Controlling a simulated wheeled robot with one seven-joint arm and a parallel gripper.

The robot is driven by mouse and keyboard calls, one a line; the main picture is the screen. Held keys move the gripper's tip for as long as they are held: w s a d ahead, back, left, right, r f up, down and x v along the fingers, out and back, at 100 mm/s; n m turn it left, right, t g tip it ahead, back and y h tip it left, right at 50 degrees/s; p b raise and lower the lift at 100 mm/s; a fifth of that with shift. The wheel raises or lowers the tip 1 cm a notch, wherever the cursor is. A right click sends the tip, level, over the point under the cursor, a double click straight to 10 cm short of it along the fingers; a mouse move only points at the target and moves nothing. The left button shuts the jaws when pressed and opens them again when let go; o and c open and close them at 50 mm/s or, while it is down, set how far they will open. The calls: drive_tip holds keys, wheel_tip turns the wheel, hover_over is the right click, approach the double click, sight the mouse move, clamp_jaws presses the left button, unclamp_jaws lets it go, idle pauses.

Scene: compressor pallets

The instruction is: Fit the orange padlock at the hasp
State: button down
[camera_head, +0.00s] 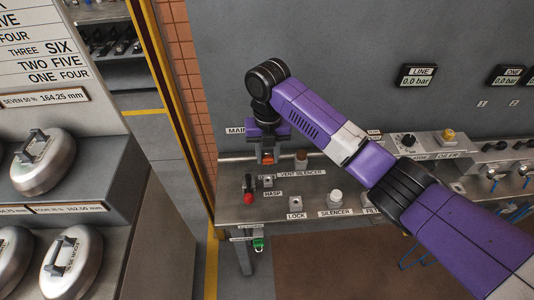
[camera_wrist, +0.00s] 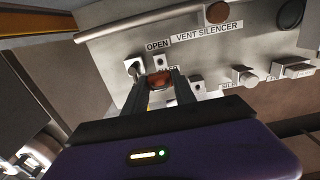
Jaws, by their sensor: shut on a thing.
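The orange padlock (camera_head: 267,159) is held between the fingertips of my gripper (camera_head: 267,154), a little above the front panel of the bench. In the wrist view the padlock (camera_wrist: 159,80) shows as an orange-brown block between the two dark fingers (camera_wrist: 161,88). The hasp (camera_head: 267,181) is a small metal fitting just below the padlock in the head view, above its HASP label (camera_head: 272,193). The padlock looks apart from the hasp, though the gap is hard to judge. The shackle cannot be made out.
A red-handled valve (camera_head: 248,190) stands just left of the hasp. The LOCK fitting (camera_head: 296,203) and silencer knob (camera_head: 335,197) are to the right. The brown vent silencer (camera_head: 301,158) stands behind. A green tag (camera_head: 258,244) hangs below the bench edge.

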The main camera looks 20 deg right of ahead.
sight(268, 166)
drive_tip(key=shift+f+b, duration=1.55)
drive_tip(key=shift+f, duration=1.35)
drive_tip(key=shift+f+b, duration=0.45)
drive_tip(key=shift+f, duration=1.05)
drive_tip(key=c, duration=0.9)
unclamp_jaws()
drive_tip(key=shift+c, duration=0.2)
drive_tip(key=shift+r+b, duration=0.4)
drive_tip(key=shift+r, duration=3.5)
